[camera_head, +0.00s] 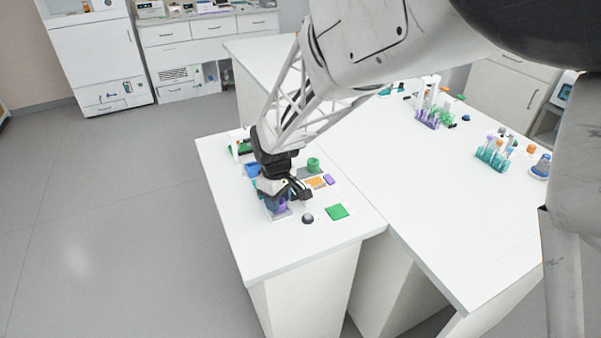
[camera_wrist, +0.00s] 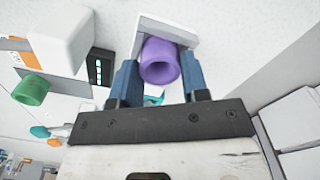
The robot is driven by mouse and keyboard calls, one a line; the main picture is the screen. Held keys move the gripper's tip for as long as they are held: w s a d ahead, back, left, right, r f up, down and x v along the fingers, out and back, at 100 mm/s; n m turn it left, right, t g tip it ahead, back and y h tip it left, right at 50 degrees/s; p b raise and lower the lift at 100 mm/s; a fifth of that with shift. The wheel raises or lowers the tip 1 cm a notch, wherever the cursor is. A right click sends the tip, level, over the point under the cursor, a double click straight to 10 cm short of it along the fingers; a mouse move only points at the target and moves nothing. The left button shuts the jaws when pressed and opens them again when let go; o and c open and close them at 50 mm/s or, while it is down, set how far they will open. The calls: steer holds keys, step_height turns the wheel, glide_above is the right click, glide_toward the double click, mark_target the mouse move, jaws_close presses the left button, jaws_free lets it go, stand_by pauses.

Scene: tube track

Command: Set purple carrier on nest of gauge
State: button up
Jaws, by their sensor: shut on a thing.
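The purple carrier (camera_wrist: 160,62) is a hollow round piece held between the two blue fingers of my gripper (camera_wrist: 158,60) in the wrist view. In the head view, my gripper (camera_head: 281,196) points down over the left table, with the purple carrier (camera_head: 277,207) partly hidden below it. A pale square-edged piece (camera_wrist: 181,33), which looks like part of the gauge, lies just beyond the carrier in the wrist view. I cannot tell whether the carrier touches it. The nest itself is hidden behind the carrier.
A white block (camera_wrist: 62,40) stands left in the wrist view. The table's front is clear.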

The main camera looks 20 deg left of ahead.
steer(key=o, duration=0.9)
steer(key=shift+c, duration=0.2)
steer(key=shift+r, duration=0.1)
step_height(320, 180, up, 8)
steer(key=shift+f, duration=0.2)
stand_by(0.5)
